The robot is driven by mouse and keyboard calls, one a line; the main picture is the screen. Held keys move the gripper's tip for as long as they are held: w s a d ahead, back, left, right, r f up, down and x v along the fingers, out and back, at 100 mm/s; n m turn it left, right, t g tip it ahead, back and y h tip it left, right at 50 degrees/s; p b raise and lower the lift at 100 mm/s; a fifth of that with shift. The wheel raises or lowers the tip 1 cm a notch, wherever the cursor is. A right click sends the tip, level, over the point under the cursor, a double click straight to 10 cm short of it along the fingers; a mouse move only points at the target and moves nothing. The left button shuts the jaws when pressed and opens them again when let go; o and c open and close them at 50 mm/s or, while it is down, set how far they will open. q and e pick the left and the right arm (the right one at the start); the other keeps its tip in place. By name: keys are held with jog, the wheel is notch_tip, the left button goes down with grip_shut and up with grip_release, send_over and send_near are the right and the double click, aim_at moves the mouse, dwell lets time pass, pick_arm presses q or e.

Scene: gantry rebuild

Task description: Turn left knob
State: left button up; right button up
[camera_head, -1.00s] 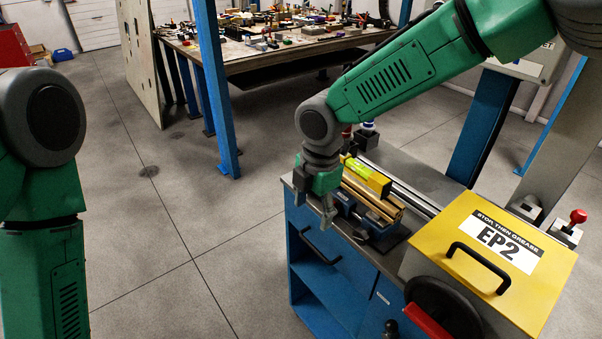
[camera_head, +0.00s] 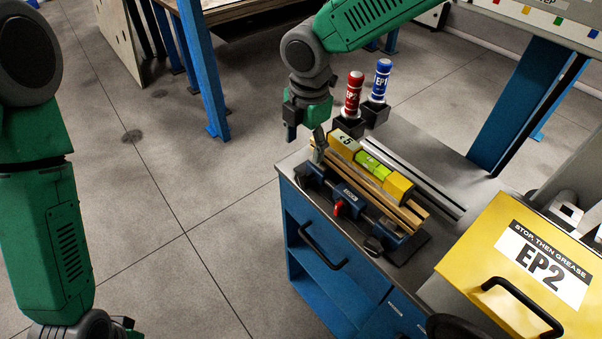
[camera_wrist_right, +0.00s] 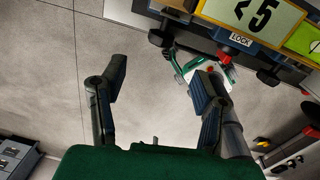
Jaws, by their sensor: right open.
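A blue clamp fixture (camera_head: 350,203) sits on the bench top's near-left edge. It has a dark round knob (camera_head: 302,175) at its left end, another dark knob (camera_head: 373,246) at its right end and a small red knob (camera_head: 338,208) between. In the right wrist view a dark knob (camera_wrist_right: 160,38) shows under the fixture's edge, beyond the fingers. My right gripper (camera_head: 305,138) points down over the fixture's left end. Its fingers (camera_wrist_right: 158,92) are apart with nothing between them. My left arm shows at the left; its gripper is out of view.
Brass bars and a yellow-green block (camera_head: 372,165) lie on the fixture. A red EP2 cylinder (camera_head: 353,95) and a blue EP1 cylinder (camera_head: 381,80) stand behind. A yellow EP2 box (camera_head: 520,262) is at the right. A blue post (camera_head: 200,70) stands at the left; floor there is clear.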

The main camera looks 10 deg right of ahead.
aim_at(304, 175)
jog(key=f, duration=0.3)
jog(key=f+p, duration=0.1)
jog(key=f, duration=0.7)
jog(key=shift+w+f, duration=0.1)
jog(key=shift+w, duration=0.25)
jog(key=shift+a+f, duration=0.15)
jog(key=shift+f, duration=0.4)
jog(key=c, duration=1.2)
